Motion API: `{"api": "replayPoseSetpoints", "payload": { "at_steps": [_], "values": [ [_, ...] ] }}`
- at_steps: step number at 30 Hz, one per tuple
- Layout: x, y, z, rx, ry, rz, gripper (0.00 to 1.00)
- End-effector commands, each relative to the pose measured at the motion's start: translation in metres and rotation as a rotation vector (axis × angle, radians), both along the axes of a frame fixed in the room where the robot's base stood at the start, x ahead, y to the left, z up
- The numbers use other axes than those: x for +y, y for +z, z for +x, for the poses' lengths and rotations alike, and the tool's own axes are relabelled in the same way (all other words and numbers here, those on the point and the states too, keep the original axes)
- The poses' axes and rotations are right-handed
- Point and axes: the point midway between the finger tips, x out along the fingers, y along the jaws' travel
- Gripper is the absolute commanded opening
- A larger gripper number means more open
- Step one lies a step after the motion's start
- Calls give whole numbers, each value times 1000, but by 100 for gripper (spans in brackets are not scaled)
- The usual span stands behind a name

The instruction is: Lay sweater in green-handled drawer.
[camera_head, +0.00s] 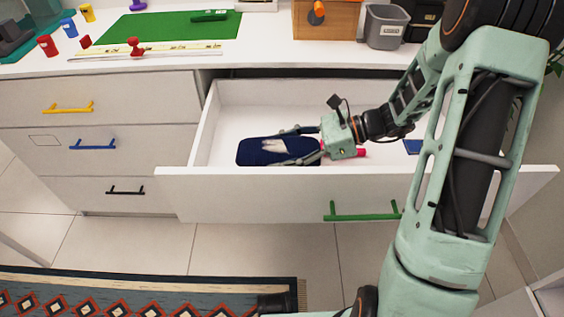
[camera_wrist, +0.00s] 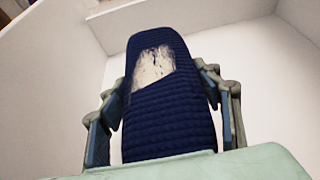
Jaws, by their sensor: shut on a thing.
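The dark blue knitted, folded sweater (camera_head: 262,156) with a pale patch is inside the open drawer (camera_head: 365,186) with the green handle (camera_head: 364,215). My gripper (camera_head: 304,147) is shut on the sweater, with one finger at each long side. In the wrist view the sweater (camera_wrist: 165,105) lies between the two fingers (camera_wrist: 170,105), and white drawer walls rise beyond it. Whether the sweater touches the drawer floor is hard to tell. The gripper and the drawer's front panel hide part of its surroundings.
A red item (camera_head: 360,152) and a blue item (camera_head: 412,146) lie in the drawer to the right. Closed drawers with yellow (camera_head: 68,107), blue (camera_head: 91,145) and black (camera_head: 126,190) handles are at left. The white desktop (camera_head: 270,55) above carries a grey bin (camera_head: 386,27) and other items.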

Motion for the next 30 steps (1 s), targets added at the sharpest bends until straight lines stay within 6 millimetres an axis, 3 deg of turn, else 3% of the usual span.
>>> {"api": "replayPoseSetpoints", "payload": {
  "at_steps": [6,17,18,22,30],
  "values": [
    [0,-31,0,2,0,0,26],
    [0,-33,0,1,0,0,26],
    [0,-33,0,1,0,-1,63],
    [0,-32,0,1,0,-1,76],
    [0,-32,0,1,0,-1,76]
  ]
}}
